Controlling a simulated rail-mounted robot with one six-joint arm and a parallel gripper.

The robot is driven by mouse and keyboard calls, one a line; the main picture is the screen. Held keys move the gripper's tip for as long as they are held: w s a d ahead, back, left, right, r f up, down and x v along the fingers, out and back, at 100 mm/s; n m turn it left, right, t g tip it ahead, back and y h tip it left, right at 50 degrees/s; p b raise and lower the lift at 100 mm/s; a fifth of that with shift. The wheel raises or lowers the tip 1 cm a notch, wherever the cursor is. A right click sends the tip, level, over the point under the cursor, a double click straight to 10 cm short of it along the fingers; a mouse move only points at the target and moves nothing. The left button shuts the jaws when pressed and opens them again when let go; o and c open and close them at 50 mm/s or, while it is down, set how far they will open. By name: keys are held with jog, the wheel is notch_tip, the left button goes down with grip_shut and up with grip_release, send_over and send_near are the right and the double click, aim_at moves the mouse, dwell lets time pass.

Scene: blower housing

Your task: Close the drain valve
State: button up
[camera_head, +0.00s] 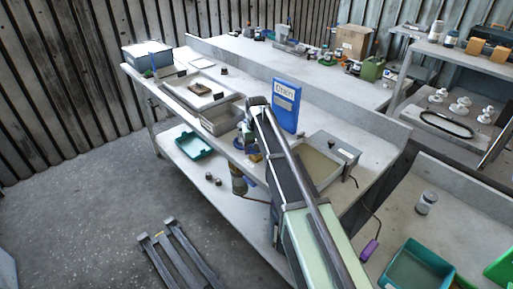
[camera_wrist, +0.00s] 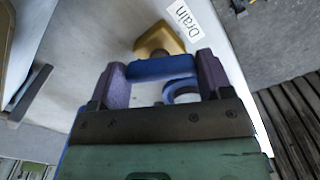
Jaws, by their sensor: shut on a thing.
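The drain valve shows in the wrist view as a brass body (camera_wrist: 160,40) with a blue handle (camera_wrist: 158,68). A white "Drain" label (camera_wrist: 183,19) is beside it on a pale surface. My gripper (camera_wrist: 162,76) has a purple finger at each end of the blue handle and is shut on it. A blue ring-shaped part (camera_wrist: 182,90) lies just behind the handle, partly hidden by my gripper. In the head view, my arm reaches to the front edge of the workbench and hides most of the valve area.
The workbench (camera_head: 335,110) holds a tray (camera_head: 200,90) at left and a grey box (camera_head: 325,165) right of my arm. A teal bin (camera_head: 195,145) sits on the lower shelf. A dark rack (camera_head: 175,250) lies on the floor. Open floor (camera_head: 80,210) is at left.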

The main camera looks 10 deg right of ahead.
jog(key=m, duration=0.6)
jog(key=shift+m, duration=0.3)
jog(key=m, duration=0.5)
jog(key=shift+m, duration=0.4)
jog(key=o, duration=0.9)
notch_tip(320, 180, up, 11)
jog(key=p, duration=1.1)
jog(key=shift+f, duration=0.1)
